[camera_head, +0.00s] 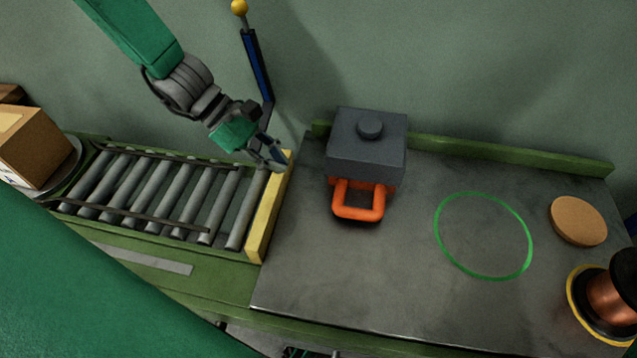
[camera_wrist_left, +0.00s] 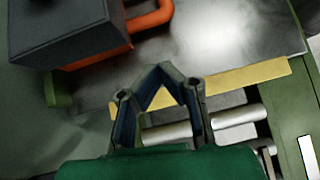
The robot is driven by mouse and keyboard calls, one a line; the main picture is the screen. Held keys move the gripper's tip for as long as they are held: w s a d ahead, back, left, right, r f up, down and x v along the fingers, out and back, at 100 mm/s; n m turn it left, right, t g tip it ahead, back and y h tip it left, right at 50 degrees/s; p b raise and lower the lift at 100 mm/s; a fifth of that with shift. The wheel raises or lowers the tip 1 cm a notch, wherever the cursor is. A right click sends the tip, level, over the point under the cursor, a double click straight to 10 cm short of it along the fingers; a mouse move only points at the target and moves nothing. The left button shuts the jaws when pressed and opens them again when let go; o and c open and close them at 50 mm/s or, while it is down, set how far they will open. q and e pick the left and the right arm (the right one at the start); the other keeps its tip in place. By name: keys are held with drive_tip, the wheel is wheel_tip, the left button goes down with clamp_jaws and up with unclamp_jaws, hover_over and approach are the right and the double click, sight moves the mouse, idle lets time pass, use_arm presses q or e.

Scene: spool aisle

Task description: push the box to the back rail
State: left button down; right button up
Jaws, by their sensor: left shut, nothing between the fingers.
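The dark grey box (camera_head: 362,150) stands upright on the metal worktop, with a round knob on top and an orange loop handle (camera_head: 358,205) at its front. It hides part of the low green back rail (camera_head: 510,155); whether box and rail touch, I cannot tell. My left gripper (camera_head: 274,162) is shut and empty, left of the box and apart from it, near the upper end of the yellow stop bar. In the left wrist view, the gripper (camera_wrist_left: 163,70) shows with the box (camera_wrist_left: 65,28) at upper left and the orange handle beside it. My right gripper is not in view.
A roller conveyor (camera_head: 165,198) ends at the yellow bar (camera_head: 268,215), with a cardboard box (camera_head: 32,145) at far left. A green ring (camera_head: 437,232) marks clear worktop right of the handle. A tan disc (camera_head: 578,220) and copper spool (camera_head: 610,297) stand at right.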

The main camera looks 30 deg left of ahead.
sight(341, 198)
use_arm(q)
drive_tip(key=d+f, duration=0.1)
drive_tip(key=f, duration=0.1)
drive_tip(key=d+f+b, duration=0.1)
drive_tip(key=f, duration=0.1)
drive_tip(key=w+d+f+b, duration=0.1)
drive_tip(key=d+f, duration=0.1)
drive_tip(key=f, duration=0.1)
drive_tip(key=shift+f, duration=0.1)
drive_tip(key=d, duration=0.4)
drive_tip(key=shift+w+d+r, duration=0.2)
drive_tip(key=shift+w+r, duration=0.2)
drive_tip(key=shift+d, duration=0.5)
drive_tip(key=shift+w+a, duration=0.1)
drive_tip(key=shift+a, duration=0.35)
drive_tip(key=shift+b, duration=0.3)
drive_tip(key=shift+w+d+f+b, duration=0.15)
drive_tip(key=shift+d+b, duration=0.35)
drive_tip(key=shift+d, duration=0.25)
drive_tip(key=shift+d+r, duration=0.2)
drive_tip(key=shift+d, duration=0.45)
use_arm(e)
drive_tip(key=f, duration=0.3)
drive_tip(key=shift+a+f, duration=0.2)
